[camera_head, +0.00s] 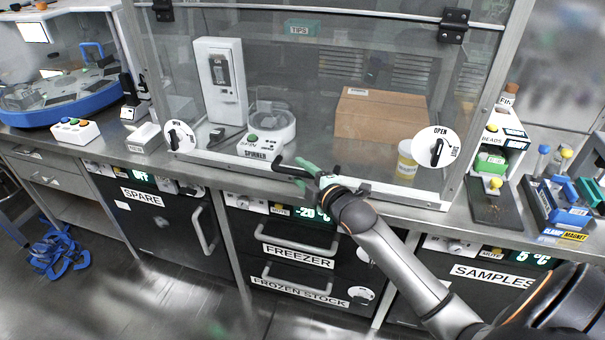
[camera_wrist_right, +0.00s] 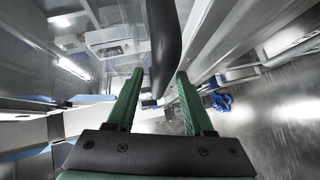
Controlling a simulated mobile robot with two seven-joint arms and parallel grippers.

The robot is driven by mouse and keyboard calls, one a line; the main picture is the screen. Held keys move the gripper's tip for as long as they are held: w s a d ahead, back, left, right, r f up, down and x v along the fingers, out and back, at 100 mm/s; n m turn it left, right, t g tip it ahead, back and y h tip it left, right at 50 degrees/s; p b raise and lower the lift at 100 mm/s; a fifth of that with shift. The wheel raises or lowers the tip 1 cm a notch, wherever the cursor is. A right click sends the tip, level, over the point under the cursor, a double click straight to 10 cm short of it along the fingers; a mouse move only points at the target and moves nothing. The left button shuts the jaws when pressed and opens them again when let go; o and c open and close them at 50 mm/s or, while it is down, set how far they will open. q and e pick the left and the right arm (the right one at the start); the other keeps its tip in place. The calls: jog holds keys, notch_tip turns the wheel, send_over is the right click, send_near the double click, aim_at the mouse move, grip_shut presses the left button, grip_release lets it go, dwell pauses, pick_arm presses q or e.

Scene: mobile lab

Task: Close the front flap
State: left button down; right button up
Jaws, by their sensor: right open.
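The front flap (camera_head: 300,60) is a clear pane on the glass cabinet, with black hinges along its top. It hangs down over the cabinet front, its lower edge near the sill; I cannot tell if it sits fully flush. A dark bar handle (camera_head: 290,170) runs along its lower edge. My right gripper (camera_head: 308,172) is at the handle, its green fingers open. In the right wrist view a dark bar (camera_wrist_right: 163,45) lies between the spread fingers (camera_wrist_right: 158,88), with gaps beside it. My left gripper is out of view.
Round white knobs marked OPEN stand at the left (camera_head: 179,136) and right (camera_head: 436,147) of the cabinet front. Behind the pane are a cardboard box (camera_head: 382,116), a spinner (camera_head: 268,128) and a switch unit (camera_head: 221,80). Freezer drawers (camera_head: 300,255) lie below the bench edge.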

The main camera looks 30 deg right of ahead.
grip_shut()
dwell(0.4)
dwell(1.0)
